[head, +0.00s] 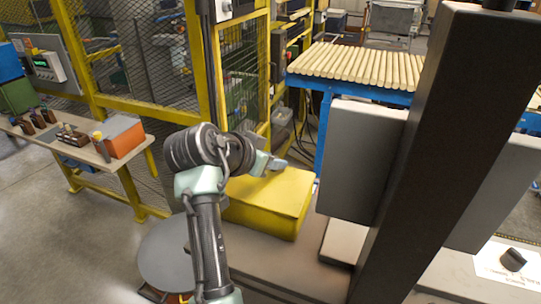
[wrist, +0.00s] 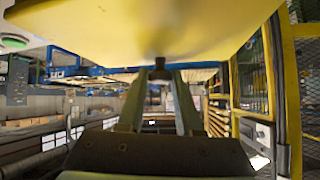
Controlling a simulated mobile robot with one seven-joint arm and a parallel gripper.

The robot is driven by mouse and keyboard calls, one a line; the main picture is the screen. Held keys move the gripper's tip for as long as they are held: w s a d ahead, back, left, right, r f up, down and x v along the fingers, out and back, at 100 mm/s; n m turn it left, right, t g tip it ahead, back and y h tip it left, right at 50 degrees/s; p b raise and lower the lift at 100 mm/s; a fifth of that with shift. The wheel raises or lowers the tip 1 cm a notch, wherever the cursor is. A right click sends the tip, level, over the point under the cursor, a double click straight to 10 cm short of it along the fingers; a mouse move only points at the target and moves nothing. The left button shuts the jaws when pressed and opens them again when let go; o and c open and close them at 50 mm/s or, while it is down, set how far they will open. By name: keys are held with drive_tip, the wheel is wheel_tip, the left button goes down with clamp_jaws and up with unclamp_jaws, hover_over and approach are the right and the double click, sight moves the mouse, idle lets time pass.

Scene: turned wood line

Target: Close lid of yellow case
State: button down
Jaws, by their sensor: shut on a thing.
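The yellow case (head: 283,199) sits on a table just right of my arm. Its top face shows as one smooth yellow surface, and I cannot tell from this angle how far the lid is open. My gripper (head: 270,164) is at the far edge of the case top, partly hidden behind my wrist. In the wrist view the yellow lid (wrist: 160,22) fills the top of the picture, and my gripper (wrist: 159,74) reaches it with both fingertips close together, shut on its edge. The inside of the case is hidden.
A bench (head: 60,145) with an orange box (head: 123,137) and small tools stands at left. A yellow mesh fence (head: 150,85) is behind. A roller conveyor (head: 355,65) stands at the back right. A dark post (head: 440,130) with grey panels blocks the right side. A round grey disc (head: 163,255) is at lower left.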

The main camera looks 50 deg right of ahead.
drive_tip(key=shift+d, duration=0.1)
drive_tip(key=c, duration=0.9)
unclamp_jaws()
drive_tip(key=o, duration=0.3)
drive_tip(key=shift+w+d+f, duration=0.1)
drive_tip(key=shift+w+d, duration=0.05)
drive_tip(key=shift+d, duration=0.1)
drive_tip(key=b+v, duration=0.4)
drive_tip(key=v, duration=0.9)
drive_tip(key=shift+a, duration=0.1)
